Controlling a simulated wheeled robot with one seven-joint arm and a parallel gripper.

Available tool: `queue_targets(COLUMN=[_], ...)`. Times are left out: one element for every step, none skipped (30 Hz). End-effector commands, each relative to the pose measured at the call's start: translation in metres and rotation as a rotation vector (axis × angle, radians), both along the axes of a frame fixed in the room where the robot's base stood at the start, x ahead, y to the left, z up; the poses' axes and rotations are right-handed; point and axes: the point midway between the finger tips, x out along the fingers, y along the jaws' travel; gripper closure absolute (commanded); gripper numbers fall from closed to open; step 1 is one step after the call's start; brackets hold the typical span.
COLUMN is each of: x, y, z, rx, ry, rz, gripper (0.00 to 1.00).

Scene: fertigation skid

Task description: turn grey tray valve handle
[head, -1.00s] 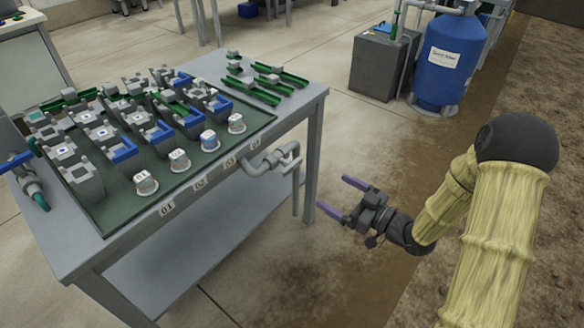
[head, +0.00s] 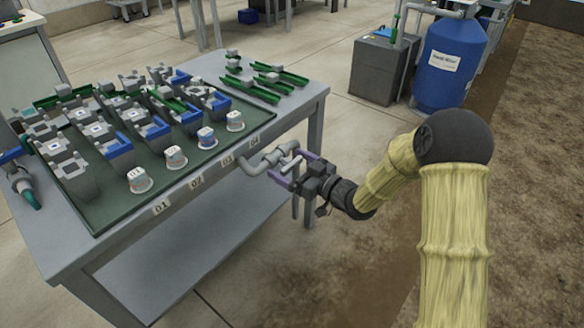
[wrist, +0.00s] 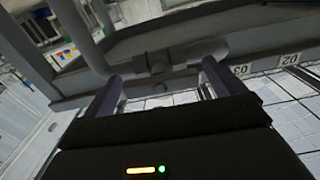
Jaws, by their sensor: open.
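The grey tray valve (head: 262,163) is a grey pipe with a handle (head: 291,163) at the front right edge of the green-topped table, beside label 04. My gripper (head: 290,168) is open, with its two purple fingers reaching toward the valve, one on either side of the handle in the head view. Contact cannot be told. In the wrist view the grey valve body (wrist: 155,62) and its pipe lie just beyond the two fingertips of my gripper (wrist: 160,75). The space between the fingers holds nothing that I can make out as gripped.
The table (head: 100,250) carries a green tray mat with several grey, blue and green parts and white cups (head: 175,158) along its front. A table leg (head: 315,150) stands close behind my gripper. A blue tank (head: 450,62) stands at the back right. Floor in front is clear.

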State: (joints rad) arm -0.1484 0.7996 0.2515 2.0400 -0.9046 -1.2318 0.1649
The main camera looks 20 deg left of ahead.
Motion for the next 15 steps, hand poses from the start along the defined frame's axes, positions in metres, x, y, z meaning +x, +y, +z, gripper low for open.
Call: queue_targets(x=[0.0004, 0.0005, 0.0004, 0.0005, 0.0005, 0.0005, 0.0004, 0.0004, 0.0004, 0.0004, 0.0005, 0.0004, 0.0004, 0.0004, 0.0004], y=[0.0008, 0.0009, 0.0008, 0.0007, 0.0007, 0.0006, 0.0005, 0.0005, 0.0004, 0.0004, 0.0003, 0.0003, 0.0003, 0.0002, 0.0002], z=[-0.0002, -0.0001, 0.0, 0.0, 0.0, 0.0, 0.0, 0.0, 0.0, 0.0, 0.0, 0.0, -0.0001, -0.0001, -0.0001], rx=[0.0, 0.0, 0.0, -0.001, -0.001, -0.001, -0.001, -0.001, -0.001, -0.001, -0.001, -0.001, -0.001, -0.001, -0.001], ry=[0.0, 0.0, 0.001, 0.001, 0.001, 0.0, 0.0, 0.0, 0.0, 0.0, 0.0, 0.0, 0.0, 0.0, 0.0], rz=[0.0, -0.001, -0.001, -0.001, -0.001, -0.001, -0.001, -0.001, -0.001, -0.001, -0.001, -0.001, -0.001, -0.001, -0.001], gripper=[0.05, 0.05, 0.05, 0.05, 0.05, 0.05, 0.05, 0.09, 0.17, 0.23, 0.29, 0.37, 0.43, 0.49, 0.5])
